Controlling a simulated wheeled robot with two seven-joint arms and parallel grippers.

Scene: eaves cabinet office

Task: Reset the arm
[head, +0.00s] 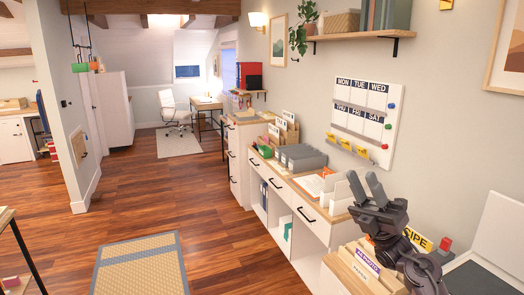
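My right gripper (366,188) is at the lower right, dark grey, with its two fingers pointing up. The fingers are apart with a gap between them, and nothing shows in the gap. The gripper is in front of the cabinet row and the wall, above a box of labelled file folders (367,264). My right arm folds down below it at the lower right edge. My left gripper is not in view.
A row of white cabinets (316,228) runs along the right wall, with paper trays and files on top. A weekly board (366,118) hangs above. A woven mat (138,268) lies on the wooden floor (215,235). A white chair (174,110) and desk stand far back.

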